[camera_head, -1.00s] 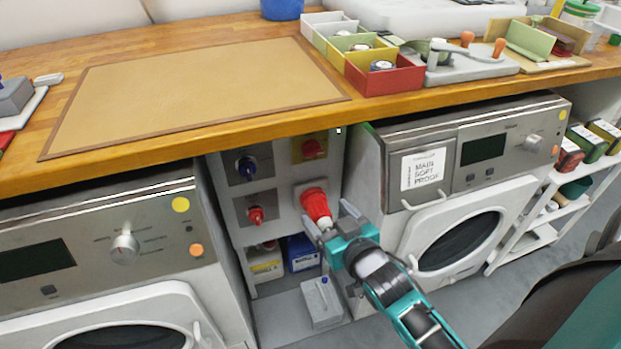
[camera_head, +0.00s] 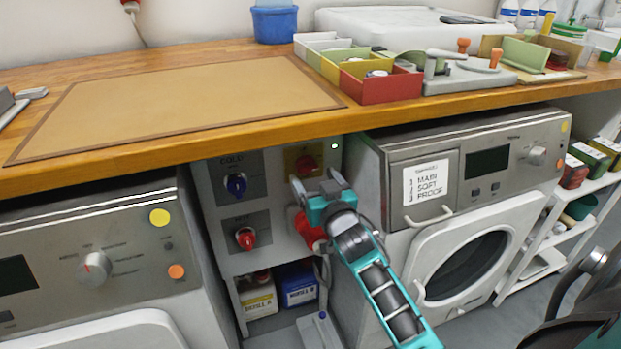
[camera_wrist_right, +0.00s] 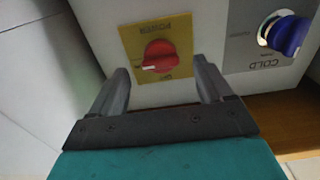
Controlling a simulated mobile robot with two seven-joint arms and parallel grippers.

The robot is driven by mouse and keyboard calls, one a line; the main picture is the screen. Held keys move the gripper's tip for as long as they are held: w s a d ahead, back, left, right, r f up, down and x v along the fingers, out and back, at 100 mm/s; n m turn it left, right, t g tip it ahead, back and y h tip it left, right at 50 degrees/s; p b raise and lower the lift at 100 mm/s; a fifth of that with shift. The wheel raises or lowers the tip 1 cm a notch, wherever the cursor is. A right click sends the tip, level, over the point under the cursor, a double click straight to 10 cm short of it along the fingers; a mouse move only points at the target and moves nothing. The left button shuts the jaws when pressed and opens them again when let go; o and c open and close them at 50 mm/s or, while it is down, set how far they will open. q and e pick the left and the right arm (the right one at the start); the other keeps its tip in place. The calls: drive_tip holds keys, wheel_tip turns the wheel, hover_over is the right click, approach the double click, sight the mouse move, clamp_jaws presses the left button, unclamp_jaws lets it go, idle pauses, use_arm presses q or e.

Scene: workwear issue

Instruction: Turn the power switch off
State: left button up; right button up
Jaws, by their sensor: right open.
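The power switch is a red rotary knob on a yellow plate (camera_head: 306,164), on the grey panel under the bench; it also shows in the right wrist view as the red knob (camera_wrist_right: 160,56). A white mark on the knob points to the left there. My right gripper (camera_head: 318,184) is open just in front of and below the switch. In the wrist view its two fingers (camera_wrist_right: 162,88) stand apart, one on either side of the knob and short of it, not gripping. My left gripper is not in view.
A blue COLD knob (camera_head: 236,184) and a red knob (camera_head: 245,238) sit left of the switch. A large red plug (camera_head: 304,230) is partly behind my gripper. Washing machines flank the panel; the wooden bench edge (camera_head: 230,137) overhangs just above.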

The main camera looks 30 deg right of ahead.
sight(307, 167)
drive_tip(key=shift+x, duration=1.1)
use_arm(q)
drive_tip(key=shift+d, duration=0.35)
use_arm(e)
drive_tip(key=shift+w+d, duration=0.1)
drive_tip(key=shift+w, duration=0.3)
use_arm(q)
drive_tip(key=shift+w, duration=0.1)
use_arm(e)
drive_tip(key=c, duration=1)
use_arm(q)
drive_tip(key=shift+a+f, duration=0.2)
use_arm(e)
drive_tip(key=shift+c, duration=0.2)
